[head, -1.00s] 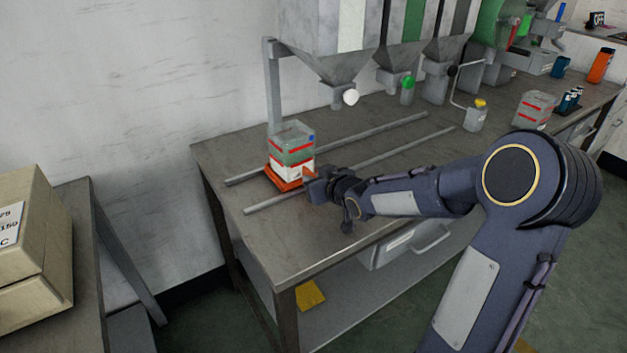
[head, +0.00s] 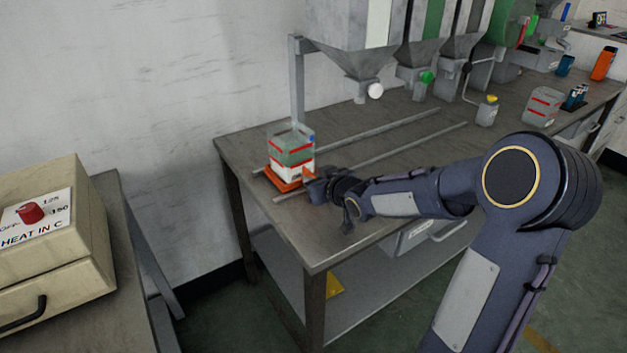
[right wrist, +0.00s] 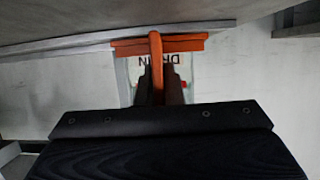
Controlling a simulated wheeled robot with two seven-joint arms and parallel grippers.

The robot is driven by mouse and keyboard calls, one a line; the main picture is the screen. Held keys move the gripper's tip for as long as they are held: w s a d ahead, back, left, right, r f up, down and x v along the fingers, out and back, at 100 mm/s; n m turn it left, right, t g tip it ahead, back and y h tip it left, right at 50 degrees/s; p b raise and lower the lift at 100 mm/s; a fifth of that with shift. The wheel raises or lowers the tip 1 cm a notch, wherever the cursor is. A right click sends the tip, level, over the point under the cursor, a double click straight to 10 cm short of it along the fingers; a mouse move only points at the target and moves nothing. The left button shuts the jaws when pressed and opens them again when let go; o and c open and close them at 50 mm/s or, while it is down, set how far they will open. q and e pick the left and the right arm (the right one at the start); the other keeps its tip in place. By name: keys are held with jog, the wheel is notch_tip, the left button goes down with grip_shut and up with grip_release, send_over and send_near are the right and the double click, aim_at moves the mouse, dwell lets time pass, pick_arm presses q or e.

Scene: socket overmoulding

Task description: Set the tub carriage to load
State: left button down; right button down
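A clear tub (head: 291,150) with red lines and a green-and-white filling or label stands upright on the orange tub carriage (head: 284,183). The carriage sits on two grey rails (head: 385,151) near their left end, left of the first hopper's outlet. My right gripper (head: 316,188) is at the carriage's near right side. In the right wrist view its two dark fingers (right wrist: 160,85) are shut on the carriage's upright orange handle (right wrist: 155,45). Upside-down lettering shows behind them, partly hidden. My left gripper is not in view.
Hoppers (head: 365,60) hang over the back of the bench (head: 300,235). A jar with a yellow lid (head: 486,112) and another clear tub (head: 542,106) stand further right. A beige heater box (head: 50,235) stands on a separate table at left.

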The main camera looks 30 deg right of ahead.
jog(key=c, duration=1.6)
grip_release()
jog(key=shift+a, duration=0.35)
jog(key=shift+o, duration=0.2)
jog(key=shift+s+d+r, duration=0.1)
jog(key=shift+s, duration=0.05)
jog(key=p+v, duration=0.2)
jog(key=v, duration=0.4)
jog(key=shift+s+r, duration=0.15)
jog(key=shift+s+p, duration=0.3)
jog(key=shift+s, duration=0.25)
